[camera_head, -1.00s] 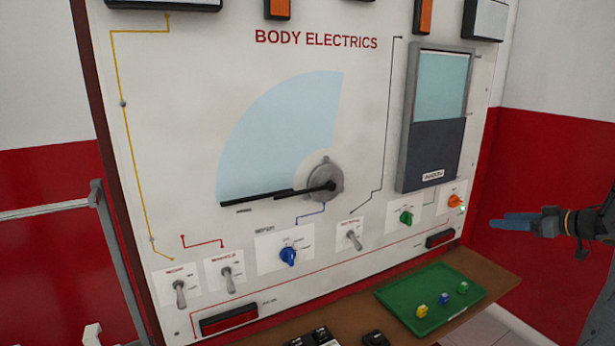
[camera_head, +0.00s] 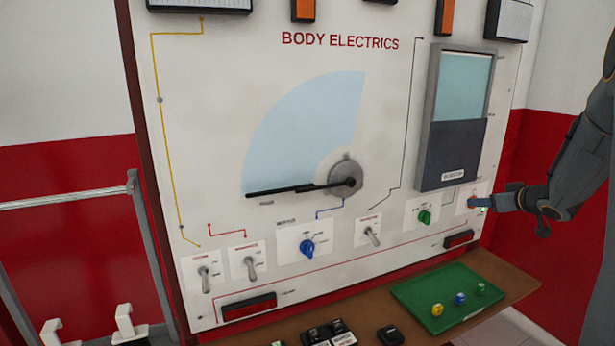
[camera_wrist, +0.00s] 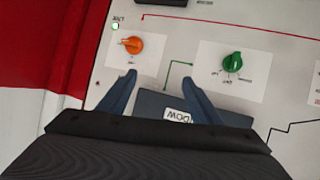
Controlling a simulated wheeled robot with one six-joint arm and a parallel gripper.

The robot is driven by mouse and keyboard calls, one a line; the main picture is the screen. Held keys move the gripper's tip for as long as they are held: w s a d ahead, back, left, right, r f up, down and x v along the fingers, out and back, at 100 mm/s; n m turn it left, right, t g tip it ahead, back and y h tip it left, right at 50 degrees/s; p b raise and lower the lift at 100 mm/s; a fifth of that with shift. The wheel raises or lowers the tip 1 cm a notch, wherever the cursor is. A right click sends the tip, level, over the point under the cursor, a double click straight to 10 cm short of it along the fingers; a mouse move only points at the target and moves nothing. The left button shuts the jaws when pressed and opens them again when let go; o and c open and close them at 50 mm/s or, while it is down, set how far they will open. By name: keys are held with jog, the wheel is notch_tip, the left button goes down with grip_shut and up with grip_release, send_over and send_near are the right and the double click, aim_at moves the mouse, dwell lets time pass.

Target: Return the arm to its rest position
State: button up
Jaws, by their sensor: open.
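My gripper (camera_head: 483,201) is at the right side of the Body Electrics panel in the head view, in front of the orange knob's plate. My arm (camera_head: 585,150) reaches in from the right edge. In the wrist view my gripper (camera_wrist: 157,92) shows two blue fingers spread apart with nothing between them. The orange knob (camera_wrist: 131,44) lies beyond the left fingertip, clear of it. The green knob (camera_wrist: 232,62) lies beyond the right finger. In the head view my fingers mostly cover the orange knob.
The panel (camera_head: 215,120) holds switches, a blue knob (camera_head: 307,248) and a window unit (camera_head: 455,150). Below it a green tray (camera_head: 415,292) with small coloured cubes sits on a brown shelf (camera_head: 522,284). A metal rail (camera_head: 70,195) stands at the left.

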jog(key=s+a+f+m+g+h, duration=0.1)
jog(key=s+a+g, duration=0.1)
jog(key=s+a, duration=0.5)
jog(key=s+a+f+m+g+h, duration=0.1)
jog(key=s+a+f+g, duration=0.15)
jog(key=a, duration=0.85)
jog(key=s+a+f+g, duration=0.1)
jog(key=s+a+g, duration=0.1)
jog(key=s+a, duration=0.4)
jog(key=s+a+f+g+y, duration=0.1)
jog(key=s+a, duration=0.5)
jog(key=s, duration=0.6)
jog(key=s+a+f+g, duration=0.3)
jog(key=s+a, duration=0.3)
jog(key=s, duration=0.3)
jog(key=shift+s+a+g+y, duration=0.25)
jog(key=shift+g+y, duration=0.15)
jog(key=shift+g, duration=0.15)
